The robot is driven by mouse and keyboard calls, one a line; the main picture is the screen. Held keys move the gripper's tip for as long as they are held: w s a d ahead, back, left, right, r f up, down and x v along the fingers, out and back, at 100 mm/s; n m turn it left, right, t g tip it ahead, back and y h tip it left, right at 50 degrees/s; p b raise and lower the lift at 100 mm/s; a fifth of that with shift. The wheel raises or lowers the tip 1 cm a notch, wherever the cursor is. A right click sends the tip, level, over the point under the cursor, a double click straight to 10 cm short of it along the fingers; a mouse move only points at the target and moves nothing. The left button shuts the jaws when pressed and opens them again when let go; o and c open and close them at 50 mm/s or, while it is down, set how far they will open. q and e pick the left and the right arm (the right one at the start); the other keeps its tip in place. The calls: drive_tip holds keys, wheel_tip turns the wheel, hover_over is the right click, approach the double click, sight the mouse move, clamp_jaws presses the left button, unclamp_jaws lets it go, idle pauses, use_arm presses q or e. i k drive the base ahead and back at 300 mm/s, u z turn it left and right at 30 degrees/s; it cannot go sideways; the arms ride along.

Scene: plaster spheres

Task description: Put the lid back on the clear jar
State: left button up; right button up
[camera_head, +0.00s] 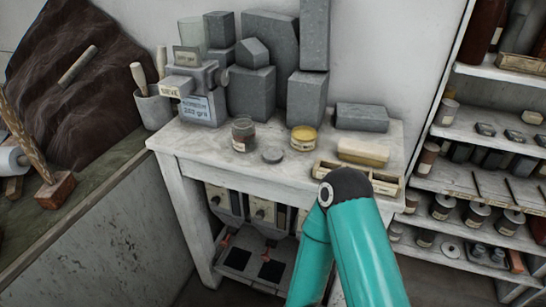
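A small clear jar (243,138) with dark contents stands upright near the front of the white worktable. A flat round grey lid (272,155) lies on the tabletop just right of the jar and nearer the front edge, apart from it. Neither of my grippers can be seen. One teal arm of mine rises from the bottom of the view, and its dark joint blocks part of the table's front right corner. I cannot tell where its gripper is.
A yellow-filled jar (303,139) stands right of the lid. A pale block (363,152) and a shallow wooden tray (386,184) are at the right. Grey stone blocks (306,98) and a labelled grey device (197,97) stand behind. Shelves (470,188) flank the table's right.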

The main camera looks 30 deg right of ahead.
sight(243, 129)
drive_tip(key=z, duration=1.65)
drive_tip(key=i, duration=0.1)
drive_tip(key=u, duration=3.05)
drive_tip(key=i, duration=0.7)
drive_tip(key=u, duration=0.3)
drive_tip(key=i, duration=0.55)
drive_tip(key=z, duration=2.85)
drive_tip(key=i, duration=0.55)
drive_tip(key=z, duration=0.15)
